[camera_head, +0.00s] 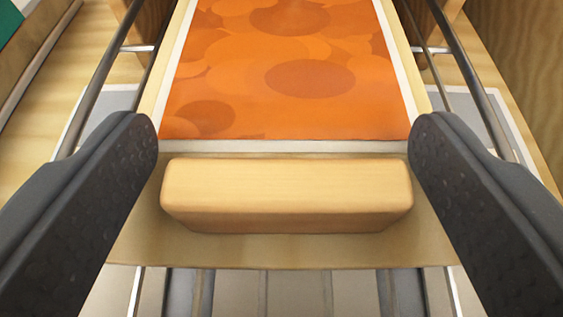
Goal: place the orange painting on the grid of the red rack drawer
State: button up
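The orange painting (285,70) has darker, round blotches and a white border. It lies face up on a pale wooden board (285,250), and its far end is cut off by the top of the view. A light wooden block (285,192) stands on the board just in front of the painting's near edge. The two dark fingers of my gripper (284,145) are wide apart, one on each side of the block. Their tips come very close to its sides. I cannot tell whether they touch it. I see no red rack drawer.
Metal bars (482,95) run lengthwise on both sides of the board. More grey bars (205,292) and pale panels show below its near edge. Wooden walls stand at left and right (515,60). A green patch (8,20) is in the upper left corner.

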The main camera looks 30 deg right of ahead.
jog(key=shift+r, duration=0.15)
jog(key=shift+s+a+r, duration=0.1)
jog(key=shift+s+a, duration=0.05)
jog(key=shift+s, duration=0.1)
jog(key=p+v, duration=0.3)
jog(key=v, duration=0.8)
jog(key=shift+s, duration=0.2)
jog(key=w+a+r+n+t+y, duration=0.1)
jog(key=w+a+r, duration=0.3)
jog(key=a+r, duration=0.45)
jog(key=w+a+r+n+t+y, duration=0.15)
jog(key=w+a+r, duration=0.3)
jog(key=r, duration=0.75)
jog(key=s+a+r+n+y, duration=0.2)
jog(key=s+a+r, duration=0.2)
jog(key=a+r, duration=0.7)
jog(key=s+a+r+n+t+y, duration=0.1)
jog(key=s+a+r, duration=0.4)
jog(key=a+r, duration=0.6)
jog(key=shift+r+n+y, duration=0.35)
jog(key=shift+r+y, duration=0.3)
jog(key=shift+y, duration=0.1)
